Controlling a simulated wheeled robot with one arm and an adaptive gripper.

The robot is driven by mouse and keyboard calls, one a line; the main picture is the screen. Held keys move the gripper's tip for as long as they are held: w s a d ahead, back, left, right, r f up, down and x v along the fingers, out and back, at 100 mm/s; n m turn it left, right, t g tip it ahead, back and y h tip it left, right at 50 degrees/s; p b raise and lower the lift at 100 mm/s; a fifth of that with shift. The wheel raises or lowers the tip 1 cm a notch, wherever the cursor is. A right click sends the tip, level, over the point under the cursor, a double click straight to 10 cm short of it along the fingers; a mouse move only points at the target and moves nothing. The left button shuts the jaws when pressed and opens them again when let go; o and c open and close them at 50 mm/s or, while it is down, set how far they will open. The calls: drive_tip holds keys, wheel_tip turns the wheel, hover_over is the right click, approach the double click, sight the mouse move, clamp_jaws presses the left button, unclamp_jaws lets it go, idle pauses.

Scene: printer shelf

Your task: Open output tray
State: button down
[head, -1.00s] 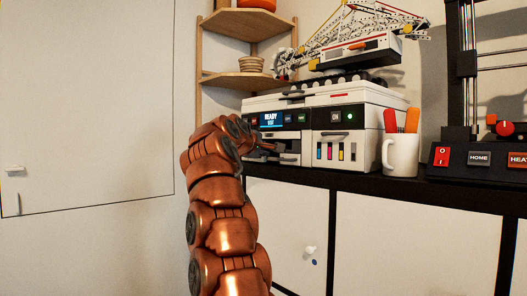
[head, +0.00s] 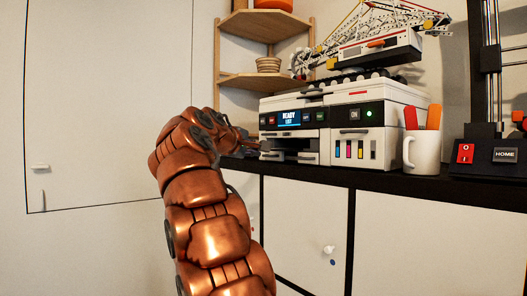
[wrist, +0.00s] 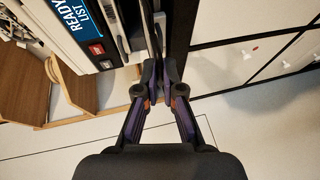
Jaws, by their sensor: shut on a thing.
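The printer (head: 390,112) is a white box with a dark control panel and a lit screen. Its output tray (head: 275,155) is in the dark opening at the lower left of the front. My gripper (head: 250,142) is at the left of this opening, with its tips small and partly hidden by my copper arm. In the wrist view, my gripper (wrist: 160,78) has its two fingers close together, shut on a thin edge of the tray beside the printer's front. The exact contact is hidden between the fingertips.
A white mug (head: 422,153) with orange-handled tools stands right of the printer on the dark shelf top (head: 380,180). A machine with red and grey buttons (head: 490,150) is farther right. A crane model (head: 375,45) sits on the printer. Wooden corner shelves (head: 262,80) stand behind.

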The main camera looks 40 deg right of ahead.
drive_tip(key=shift+f, duration=0.1)
drive_tip(key=c, duration=1.3)
unclamp_jaws()
drive_tip(key=shift+a, duration=0.1)
drive_tip(key=v, duration=1.2)
